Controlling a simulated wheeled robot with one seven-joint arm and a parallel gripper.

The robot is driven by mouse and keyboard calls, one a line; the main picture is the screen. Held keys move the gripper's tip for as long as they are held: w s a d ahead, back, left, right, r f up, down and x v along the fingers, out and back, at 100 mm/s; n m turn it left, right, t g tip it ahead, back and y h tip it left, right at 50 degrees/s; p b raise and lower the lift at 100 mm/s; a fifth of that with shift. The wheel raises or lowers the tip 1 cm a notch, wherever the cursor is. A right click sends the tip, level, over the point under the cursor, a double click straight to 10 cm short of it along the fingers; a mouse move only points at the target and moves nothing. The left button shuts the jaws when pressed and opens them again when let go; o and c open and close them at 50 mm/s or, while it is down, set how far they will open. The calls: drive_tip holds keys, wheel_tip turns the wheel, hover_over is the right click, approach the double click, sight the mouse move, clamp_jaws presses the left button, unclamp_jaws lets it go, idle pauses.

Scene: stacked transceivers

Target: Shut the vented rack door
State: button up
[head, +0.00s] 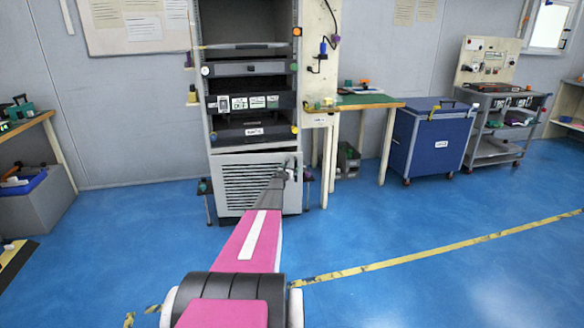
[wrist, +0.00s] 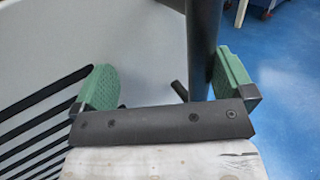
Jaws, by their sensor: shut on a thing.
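The vented rack door (head: 232,184) is a light grey panel with dark horizontal slots at the bottom of the tall rack. In the wrist view the slotted door panel (wrist: 110,30) fills the left. My gripper's green pads (wrist: 165,84) stand either side of a dark upright bar (wrist: 203,45), apparently the door handle. The bar lies close to the right pad. My gripper is shut on it; the contact is partly hidden.
The rack (head: 204,110) holds shelves and dark units above the door. A green-topped workbench (head: 370,101) and a blue wheeled bin (head: 418,145) stand to the right, with a grey cart (head: 492,150) beyond. The blue floor (head: 400,225) in front is clear, crossed by a worn yellow line.

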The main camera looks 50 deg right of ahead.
drive_tip(key=shift+w+a, duration=0.65)
drive_tip(key=shift+a, duration=0.1)
drive_tip(key=shift+s+d, duration=0.35)
drive_tip(key=shift+s, duration=0.35)
drive_tip(key=shift+c, duration=0.8)
drive_tip(key=shift+s+a, duration=0.6)
drive_tip(key=shift+s, duration=0.2)
drive_tip(key=shift+s+a, duration=0.6)
drive_tip(key=shift+s, duration=0.15)
drive_tip(key=c, duration=0.4)
drive_tip(key=shift+s+a, duration=0.7)
drive_tip(key=shift+s, duration=0.55)
drive_tip(key=shift+s+a, duration=0.7)
drive_tip(key=shift+s, duration=0.5)
drive_tip(key=shift+s+a, duration=0.7)
drive_tip(key=shift+s, duration=0.55)
drive_tip(key=shift+c, duration=0.3)
